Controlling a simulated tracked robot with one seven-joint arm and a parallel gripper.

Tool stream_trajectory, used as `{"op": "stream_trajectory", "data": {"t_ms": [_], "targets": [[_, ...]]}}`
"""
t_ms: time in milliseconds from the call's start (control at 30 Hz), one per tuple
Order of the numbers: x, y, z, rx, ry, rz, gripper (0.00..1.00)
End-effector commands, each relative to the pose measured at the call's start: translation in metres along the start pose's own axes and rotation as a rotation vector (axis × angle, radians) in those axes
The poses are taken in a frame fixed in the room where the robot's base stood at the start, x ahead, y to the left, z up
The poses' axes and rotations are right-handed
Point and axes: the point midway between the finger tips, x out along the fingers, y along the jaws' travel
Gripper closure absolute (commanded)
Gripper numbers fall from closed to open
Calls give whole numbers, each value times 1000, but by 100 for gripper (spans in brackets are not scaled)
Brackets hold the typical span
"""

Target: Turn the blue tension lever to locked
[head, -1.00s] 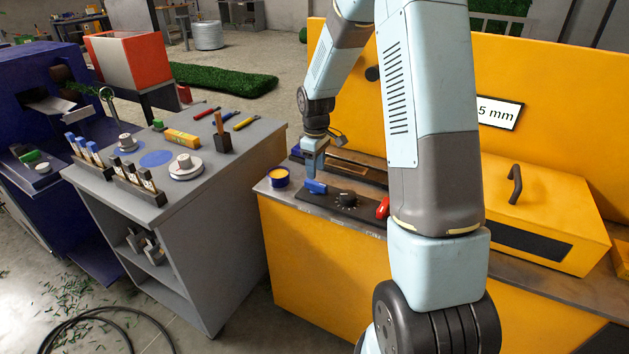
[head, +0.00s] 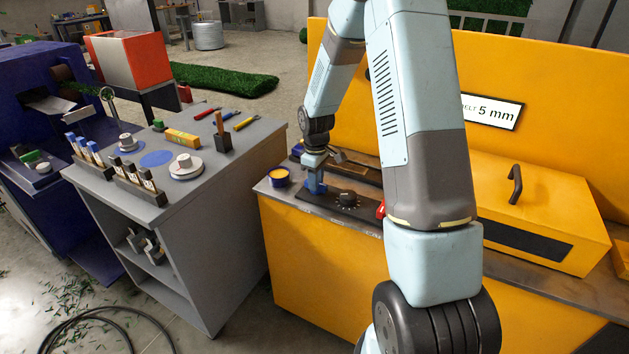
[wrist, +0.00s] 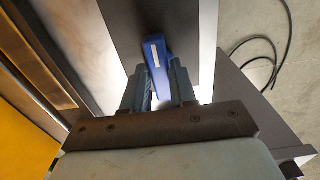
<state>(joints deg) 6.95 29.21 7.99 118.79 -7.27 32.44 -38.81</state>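The blue tension lever (wrist: 158,62) sits on a black control panel (head: 354,211) on the yellow machine's front ledge. In the wrist view it runs up from between my two fingers, with a small white mark on its top. My gripper (wrist: 162,88) has one finger on each side of the lever, and very little gap shows. I cannot tell whether the fingers press on it. In the head view my gripper (head: 316,189) is down at the lever and hides most of it.
A black dial (head: 347,199) and a red part (head: 380,210) sit to the right on the same panel. A blue cup with yellow contents (head: 279,177) stands just left of the panel. A grey workbench (head: 225,165) with tools stands farther left.

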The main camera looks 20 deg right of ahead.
Motion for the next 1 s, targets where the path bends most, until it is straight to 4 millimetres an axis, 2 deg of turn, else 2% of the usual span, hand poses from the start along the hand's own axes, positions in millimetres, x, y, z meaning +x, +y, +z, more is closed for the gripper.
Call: {"op": "stream_trajectory", "data": {"t_ms": [33, 267, 367, 667, 1000], "targets": [[0, 0, 0, 0, 0, 0, 79], [0, 0, 0, 0, 0, 0, 100], [0, -4, -5, -3, 0, 0, 100], [0, -1, -1, 45, 1, 0, 100], [0, 0, -1, 279, 1, 0, 100]]}}
